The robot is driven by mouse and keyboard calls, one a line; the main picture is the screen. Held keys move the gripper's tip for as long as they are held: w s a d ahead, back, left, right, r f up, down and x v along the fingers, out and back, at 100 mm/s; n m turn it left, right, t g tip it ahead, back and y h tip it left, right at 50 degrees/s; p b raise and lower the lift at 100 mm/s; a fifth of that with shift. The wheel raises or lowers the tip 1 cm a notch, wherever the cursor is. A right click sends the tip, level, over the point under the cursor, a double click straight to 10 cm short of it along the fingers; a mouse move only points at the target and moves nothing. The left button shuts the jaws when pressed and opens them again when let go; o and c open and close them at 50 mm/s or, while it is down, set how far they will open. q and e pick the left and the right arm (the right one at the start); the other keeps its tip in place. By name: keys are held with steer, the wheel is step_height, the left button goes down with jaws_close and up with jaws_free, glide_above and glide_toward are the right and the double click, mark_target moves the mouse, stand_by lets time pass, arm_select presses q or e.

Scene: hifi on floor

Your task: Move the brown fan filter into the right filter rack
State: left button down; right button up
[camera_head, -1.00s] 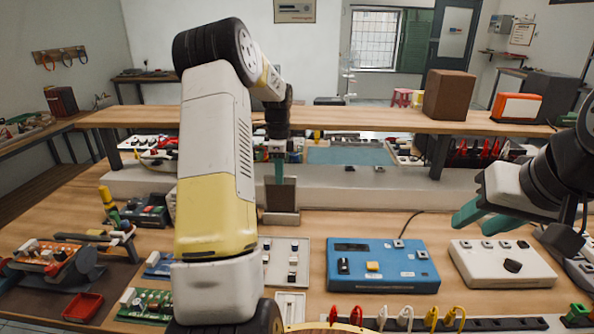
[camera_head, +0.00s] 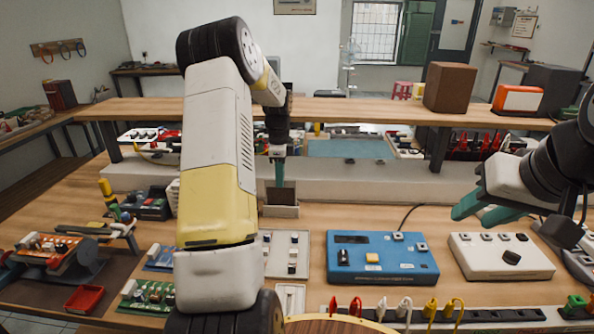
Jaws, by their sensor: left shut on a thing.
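My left gripper (camera_head: 278,168) reaches over the bench behind my large arm link and points down. It is shut on a dark brownish panel, which looks like the fan filter (camera_head: 280,196). The panel is upright, its lower part hidden behind the front wall of a small grey holder (camera_head: 281,211), which looks like a filter rack. Whether it is fully seated I cannot tell. My arm hides the area left of this holder, so no other rack shows clearly. My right gripper (camera_head: 484,210) is open and empty above the bench at the right.
A blue device (camera_head: 381,262) and a white device (camera_head: 502,257) sit at the front right. A raised wooden shelf (camera_head: 340,108) crosses behind, bearing a brown box (camera_head: 449,87) and an orange box (camera_head: 518,100). Circuit boards and a red tray (camera_head: 84,298) lie at the left.

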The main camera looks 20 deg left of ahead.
arm_select(q)
steer(key=shift+f, duration=0.1)
steer(key=c, duration=0.9)
jaws_free()
steer(key=shift+r, duration=3)
